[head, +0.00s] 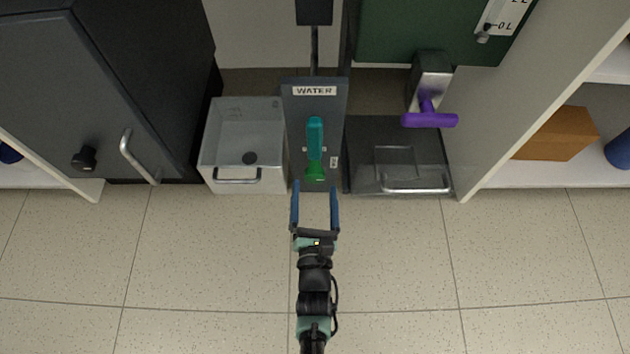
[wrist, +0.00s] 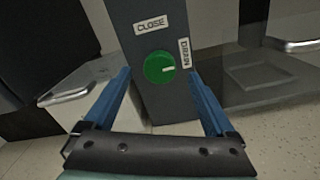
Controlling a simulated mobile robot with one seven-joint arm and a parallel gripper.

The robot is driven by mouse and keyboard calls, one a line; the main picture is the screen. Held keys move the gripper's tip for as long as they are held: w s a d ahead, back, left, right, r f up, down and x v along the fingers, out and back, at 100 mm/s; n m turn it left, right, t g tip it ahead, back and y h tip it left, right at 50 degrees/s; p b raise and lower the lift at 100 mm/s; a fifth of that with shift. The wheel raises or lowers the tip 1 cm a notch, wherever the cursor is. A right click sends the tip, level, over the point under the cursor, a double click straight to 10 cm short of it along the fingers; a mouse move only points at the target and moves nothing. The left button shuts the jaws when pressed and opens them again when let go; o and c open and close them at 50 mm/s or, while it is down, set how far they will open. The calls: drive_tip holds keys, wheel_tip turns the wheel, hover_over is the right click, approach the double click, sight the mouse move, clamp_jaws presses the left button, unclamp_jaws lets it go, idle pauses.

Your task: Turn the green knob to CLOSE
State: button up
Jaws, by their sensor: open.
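The green knob (wrist: 159,67) is on the front of a dark grey panel (wrist: 142,18). The CLOSE label (wrist: 151,23) is above the knob. In the head view the knob (head: 315,171) is low on the WATER column (head: 297,120), below a teal handle (head: 315,136). My gripper (head: 315,186) is open, its blue fingers pointing at the column. In the wrist view the knob shows between the fingers (wrist: 158,82). I see no contact with the knob.
A clear-grey bin (head: 217,135) with a handle stands left of the column. A dark tray with a metal handle (head: 415,185) is on the right, below a purple T-handle (head: 430,119). A dark cabinet (head: 75,90) stands far left. The floor in front is clear.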

drive_tip(key=shift+s+p, duration=0.7)
drive_tip(key=shift+s, duration=1.95)
